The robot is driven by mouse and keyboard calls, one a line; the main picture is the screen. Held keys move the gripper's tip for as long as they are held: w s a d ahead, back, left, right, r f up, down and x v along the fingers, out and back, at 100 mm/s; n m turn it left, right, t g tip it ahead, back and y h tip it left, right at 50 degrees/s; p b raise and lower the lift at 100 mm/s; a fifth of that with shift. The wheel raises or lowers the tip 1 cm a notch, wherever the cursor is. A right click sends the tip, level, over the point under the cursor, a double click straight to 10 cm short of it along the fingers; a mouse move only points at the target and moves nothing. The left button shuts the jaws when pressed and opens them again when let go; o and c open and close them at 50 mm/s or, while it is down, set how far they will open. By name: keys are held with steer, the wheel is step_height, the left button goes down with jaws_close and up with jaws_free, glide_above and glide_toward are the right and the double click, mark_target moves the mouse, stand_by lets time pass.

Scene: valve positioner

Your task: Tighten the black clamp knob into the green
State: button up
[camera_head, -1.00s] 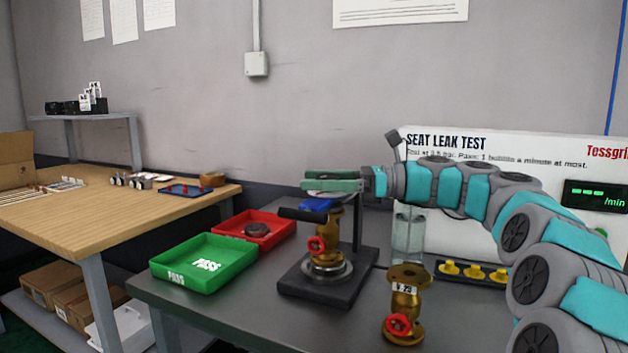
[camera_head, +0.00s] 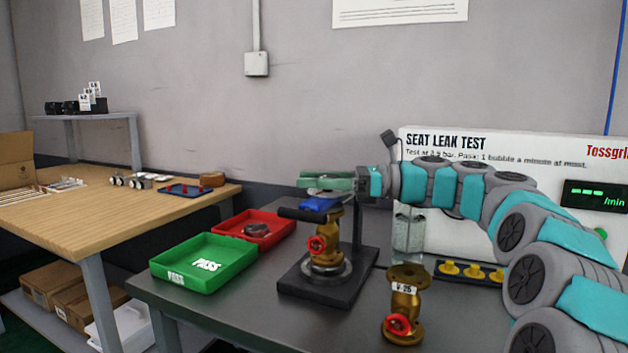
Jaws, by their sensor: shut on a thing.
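My gripper (camera_head: 325,184), with green fingers, reaches in from the right above the black test stand (camera_head: 325,283). It is shut at the top of the clamp, on what appears to be the black clamp knob, which the fingers almost wholly hide. Just below are a blue part (camera_head: 318,204) and a black bar (camera_head: 308,215) of the clamp. Under them a brass valve (camera_head: 328,249) with a red handwheel (camera_head: 317,245) stands upright on the stand's round metal seat. I cannot make out a green mark or scale on the clamp.
A second brass valve (camera_head: 404,302), tagged V-25, stands to the right. Green PASS tray (camera_head: 205,283) and red tray (camera_head: 282,234) lie to the left. Behind are a clear vessel (camera_head: 408,230), yellow knobs (camera_head: 474,270) and the test panel, its display (camera_head: 594,194) showing green dashes.

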mark_target(324, 176)
jaws_close()
